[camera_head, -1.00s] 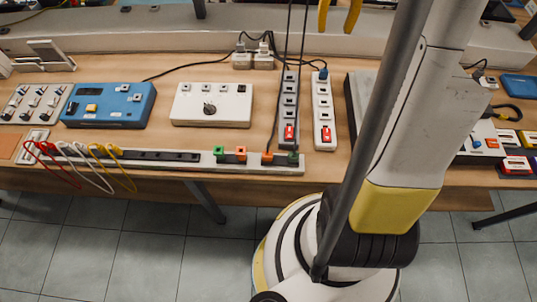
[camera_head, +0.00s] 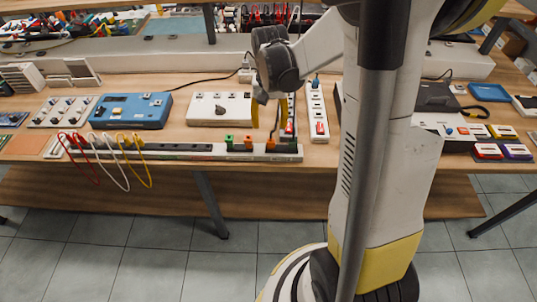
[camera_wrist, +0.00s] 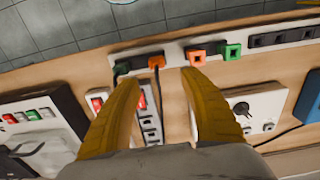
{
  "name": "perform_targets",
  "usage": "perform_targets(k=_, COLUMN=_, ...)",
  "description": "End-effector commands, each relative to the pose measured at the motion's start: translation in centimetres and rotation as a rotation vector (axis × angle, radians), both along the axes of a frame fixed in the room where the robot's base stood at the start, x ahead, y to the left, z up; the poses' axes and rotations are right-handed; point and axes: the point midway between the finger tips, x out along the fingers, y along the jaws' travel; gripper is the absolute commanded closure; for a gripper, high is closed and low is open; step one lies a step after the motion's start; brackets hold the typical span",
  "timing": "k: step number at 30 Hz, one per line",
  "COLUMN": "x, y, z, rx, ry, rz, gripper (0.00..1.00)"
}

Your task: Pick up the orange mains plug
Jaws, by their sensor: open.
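Two orange plugs sit in the long power strip (camera_head: 190,156) along the table's front edge. One, with what looks like a dark cord, is at the right in the head view (camera_head: 271,145) and left of centre in the wrist view (camera_wrist: 156,61). The other has a square, hollow-looking face (camera_head: 248,143) and also shows in the wrist view (camera_wrist: 196,57). My gripper (camera_head: 272,124) is open and empty, pointing down over the strip. In the wrist view its yellow fingertips (camera_wrist: 160,76) lie either side of the corded orange plug, apart from it; their height above it is unclear.
Green plugs (camera_head: 229,142) (camera_wrist: 122,67) flank the orange ones. A white box (camera_head: 218,108) and a blue box (camera_head: 131,110) lie left. Red, white and yellow leads (camera_head: 120,160) hang over the edge.

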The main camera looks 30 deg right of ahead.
Motion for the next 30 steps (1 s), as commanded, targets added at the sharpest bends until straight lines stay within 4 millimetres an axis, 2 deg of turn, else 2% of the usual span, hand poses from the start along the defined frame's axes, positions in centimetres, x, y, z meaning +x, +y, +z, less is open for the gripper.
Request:
perform_targets(k=1, x=0.0, y=0.0, z=-1.2, rx=0.000, ry=0.000, rz=0.000, gripper=0.49)
perform_targets(k=3, x=0.0, y=0.0, z=-2.3, rx=0.000, ry=0.000, rz=0.000, gripper=0.49)
perform_targets(k=11, x=-0.3, y=0.1, z=-4.0, rx=0.000, ry=0.000, rz=0.000, gripper=0.49)
perform_targets(k=19, x=-1.2, y=0.3, z=-8.1, rx=0.000, ry=0.000, rz=0.000, gripper=0.49)
perform_targets(k=27, x=-1.3, y=0.3, z=-8.3, rx=0.000, ry=0.000, rz=0.000, gripper=0.49)
perform_targets(k=29, x=-1.3, y=0.3, z=-8.3, rx=0.000, ry=0.000, rz=0.000, gripper=0.65)
perform_targets(k=30, x=-1.3, y=0.3, z=-8.3, rx=0.000, ry=0.000, rz=0.000, gripper=0.78)
